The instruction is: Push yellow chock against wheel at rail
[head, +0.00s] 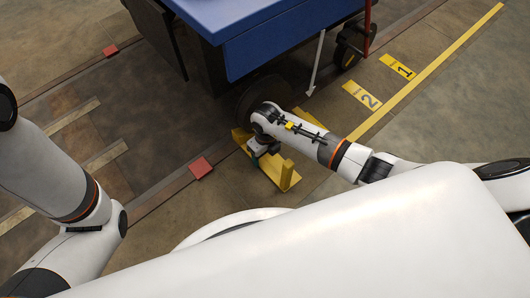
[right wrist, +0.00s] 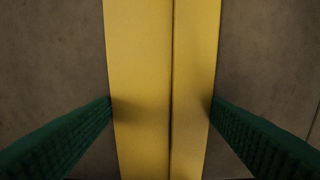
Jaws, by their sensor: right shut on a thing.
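The yellow chock (head: 287,174) lies on the floor below the blue cart, with one raised end toward me. It also fills the middle of the right wrist view (right wrist: 140,60) as a long yellow bar. My right gripper (head: 258,158) is shut on the chock, with green fingers on both sides of the bar. The dark wheel (head: 247,100) is just beyond the chock's far end, partly hidden by my right wrist. I cannot tell whether chock and wheel touch. The rail (head: 158,201) runs diagonally along the floor. My left arm shows at the left, but its gripper is out of view.
The blue cart (head: 290,45) stands above the wheel. Red blocks lie by the rails, one near (head: 201,167) and one farther off (head: 110,50). Yellow number plates (head: 362,95) and a yellow line (head: 430,70) mark the floor at the right.

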